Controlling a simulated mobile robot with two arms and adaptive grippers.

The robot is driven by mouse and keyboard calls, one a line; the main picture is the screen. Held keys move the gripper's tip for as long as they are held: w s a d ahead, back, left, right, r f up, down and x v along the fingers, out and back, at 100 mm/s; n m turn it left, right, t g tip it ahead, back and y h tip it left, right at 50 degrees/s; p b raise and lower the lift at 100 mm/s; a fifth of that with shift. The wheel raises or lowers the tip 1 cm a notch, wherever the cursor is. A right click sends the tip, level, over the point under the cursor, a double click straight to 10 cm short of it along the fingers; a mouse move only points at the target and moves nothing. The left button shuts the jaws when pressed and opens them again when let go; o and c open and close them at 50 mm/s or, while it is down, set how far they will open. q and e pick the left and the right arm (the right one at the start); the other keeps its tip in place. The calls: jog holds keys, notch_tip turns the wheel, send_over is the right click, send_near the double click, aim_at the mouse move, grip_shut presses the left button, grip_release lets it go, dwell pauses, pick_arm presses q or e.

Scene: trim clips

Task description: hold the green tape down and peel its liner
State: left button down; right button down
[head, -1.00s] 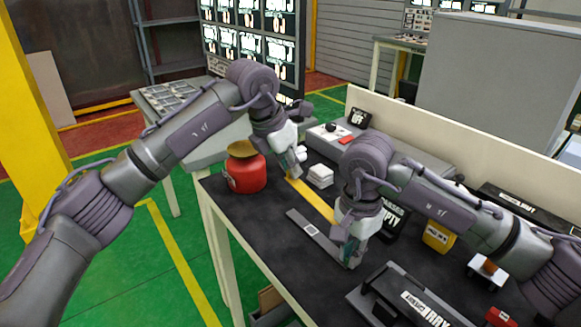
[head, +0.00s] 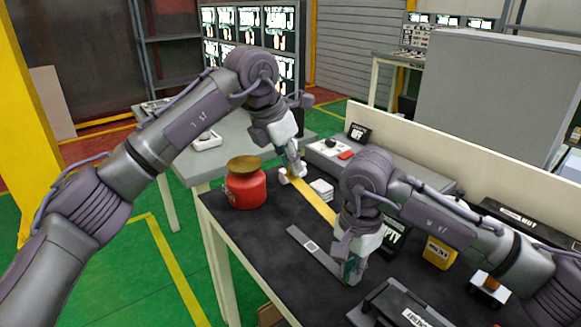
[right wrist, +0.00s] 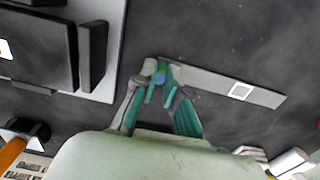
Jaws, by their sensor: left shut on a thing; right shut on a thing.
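A grey strip (head: 312,247) with a white square mark lies on the dark bench; it also shows in the right wrist view (right wrist: 215,82). My right gripper (head: 352,272) is low at the strip's near end. I cannot tell a separate liner.
A red pot with a brass-coloured lid (head: 245,186) stands at the bench's left edge. A white stack (head: 321,190) is beside the yellow strip. A yellow box (head: 437,251) and a black case (head: 405,310) are on the right. Bare bench surrounds the grey strip.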

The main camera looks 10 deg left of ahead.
dwell(0.3)
jog(key=c, duration=1.1)
grip_release()
jog(key=shift+c, duration=0.2)
notch_tip(320, 180, up, 12)
